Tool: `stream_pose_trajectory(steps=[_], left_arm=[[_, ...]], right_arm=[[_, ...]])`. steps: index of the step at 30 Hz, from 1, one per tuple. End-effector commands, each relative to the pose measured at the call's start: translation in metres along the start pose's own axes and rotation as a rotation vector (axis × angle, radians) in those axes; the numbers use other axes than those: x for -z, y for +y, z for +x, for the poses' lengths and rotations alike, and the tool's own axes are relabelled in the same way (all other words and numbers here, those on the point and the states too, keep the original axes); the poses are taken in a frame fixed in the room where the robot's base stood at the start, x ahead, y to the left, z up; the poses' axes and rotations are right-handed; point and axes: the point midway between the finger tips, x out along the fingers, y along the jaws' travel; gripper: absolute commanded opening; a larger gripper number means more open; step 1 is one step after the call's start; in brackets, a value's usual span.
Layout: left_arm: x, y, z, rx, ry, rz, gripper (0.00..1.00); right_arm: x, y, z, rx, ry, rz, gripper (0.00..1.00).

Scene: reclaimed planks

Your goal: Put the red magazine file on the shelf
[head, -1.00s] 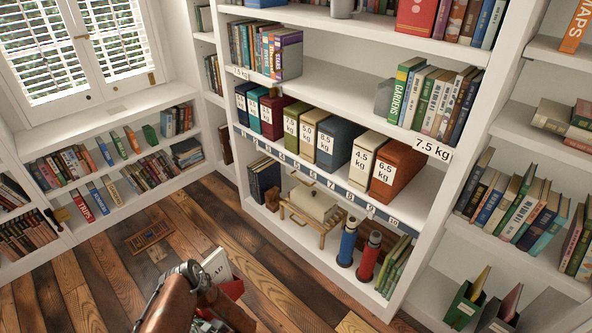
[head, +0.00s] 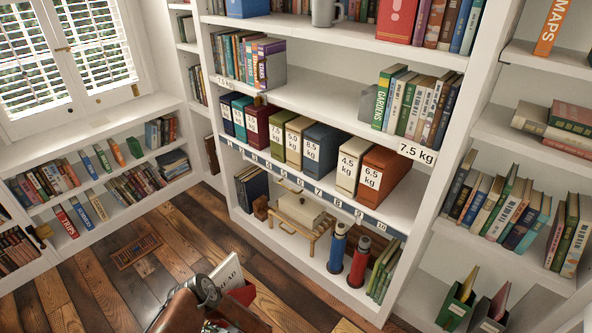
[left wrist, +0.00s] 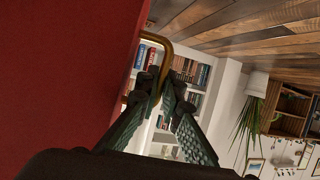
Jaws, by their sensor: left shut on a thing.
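The red magazine file (head: 243,293) is at the bottom of the head view, with white papers marked "READ" standing out of it. My arm covers much of it. In the left wrist view its red side (left wrist: 65,70) fills the left part of the picture. My left gripper (left wrist: 172,95) is shut on a brass-coloured loop handle (left wrist: 166,52) beside this red side. The white shelf unit (head: 315,88) stands ahead. Its middle board has a clear stretch between a book group at left and books at right. My right gripper is not in view.
Weight-labelled files (head: 320,148) fill much of the board below, above a numbered strip. The bottom board holds a cream box on a wooden stand (head: 300,208) and two bottles (head: 337,248). A red box with an exclamation mark (head: 398,18) stands on top. Plank floor (head: 190,240) is open.

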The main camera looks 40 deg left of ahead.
Motion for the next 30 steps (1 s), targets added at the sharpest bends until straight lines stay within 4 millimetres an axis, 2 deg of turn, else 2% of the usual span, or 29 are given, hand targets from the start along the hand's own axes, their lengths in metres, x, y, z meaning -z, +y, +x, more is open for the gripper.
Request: stream_pose_trajectory(steps=[1,5,11,16,21,26,30], left_arm=[[-0.002,0.012,-0.010,-0.012,0.002,-0.005,0.00],[-0.013,0.040,-0.039,-0.043,0.001,0.007,0.00],[-0.027,0.095,-0.103,-0.116,0.000,0.036,0.00],[-0.031,0.141,-0.171,-0.197,0.000,0.068,0.00],[-0.026,0.179,-0.245,-0.293,0.001,0.107,0.00],[-0.012,0.207,-0.317,-0.396,0.001,0.149,0.00],[0.008,0.222,-0.381,-0.498,0.004,0.192,0.00]], right_arm=[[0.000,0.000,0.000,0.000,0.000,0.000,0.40],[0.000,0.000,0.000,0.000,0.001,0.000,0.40],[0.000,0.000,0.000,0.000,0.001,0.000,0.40],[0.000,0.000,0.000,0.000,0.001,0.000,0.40],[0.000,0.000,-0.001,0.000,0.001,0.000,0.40],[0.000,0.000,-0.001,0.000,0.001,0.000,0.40],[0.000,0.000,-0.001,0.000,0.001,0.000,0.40]])
